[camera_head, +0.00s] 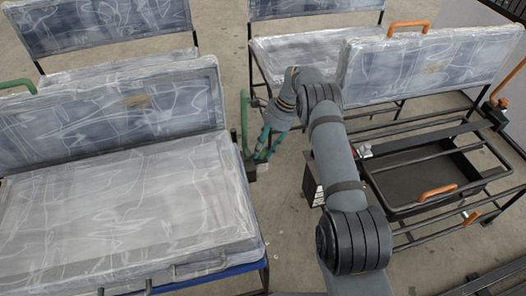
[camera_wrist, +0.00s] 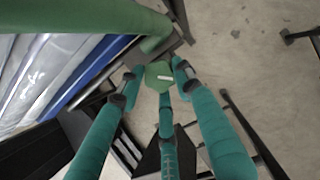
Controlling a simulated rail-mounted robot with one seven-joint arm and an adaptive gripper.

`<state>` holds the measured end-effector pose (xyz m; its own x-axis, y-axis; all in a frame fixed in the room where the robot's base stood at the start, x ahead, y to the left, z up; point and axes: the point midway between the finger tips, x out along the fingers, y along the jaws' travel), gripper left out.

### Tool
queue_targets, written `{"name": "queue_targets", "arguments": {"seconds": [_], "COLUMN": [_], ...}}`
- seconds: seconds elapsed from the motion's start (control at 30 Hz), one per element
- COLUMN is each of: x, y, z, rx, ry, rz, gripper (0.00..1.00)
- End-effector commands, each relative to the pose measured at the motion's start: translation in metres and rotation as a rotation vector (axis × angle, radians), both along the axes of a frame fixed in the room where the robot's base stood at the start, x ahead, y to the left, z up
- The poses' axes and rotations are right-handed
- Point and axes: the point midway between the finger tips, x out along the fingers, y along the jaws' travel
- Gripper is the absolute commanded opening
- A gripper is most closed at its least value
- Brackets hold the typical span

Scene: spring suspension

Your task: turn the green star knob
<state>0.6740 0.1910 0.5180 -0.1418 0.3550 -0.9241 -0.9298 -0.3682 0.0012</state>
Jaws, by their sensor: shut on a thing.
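The green star knob (camera_wrist: 158,74) shows in the middle of the wrist view, with a small pale bar on its face. It sits beside a dark metal bracket near the end of a green tube. My gripper (camera_wrist: 160,87) has teal fingers closed around the knob from the left, the right and below. My gripper also shows in the head view (camera_head: 262,152), pointing down beside the right end of the front left seat. In the head view I cannot make out the knob among the fingers.
A green armrest tube (camera_head: 244,122) stands close to my gripper; its thick green bar also fills the upper left of the wrist view (camera_wrist: 90,16). Plastic-wrapped seats (camera_head: 120,200) are at left. A black frame with orange handles (camera_head: 437,192) is at right. Bare floor lies between.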

Motion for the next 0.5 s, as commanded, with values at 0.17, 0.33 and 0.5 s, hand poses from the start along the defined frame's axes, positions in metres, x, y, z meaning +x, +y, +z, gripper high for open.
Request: {"name": "queue_targets", "arguments": {"seconds": [0.17,0.33,0.5], "x": [0.0017,0.0018,0.0016], "y": [0.0034,0.004,0.0043], "z": [0.001,0.0021,0.0026], "rx": [0.004,0.005,0.006], "ry": [-0.006,-0.005,-0.005], "rz": [0.04,0.052,0.053], "gripper": [0.08,0.08,0.08]}}
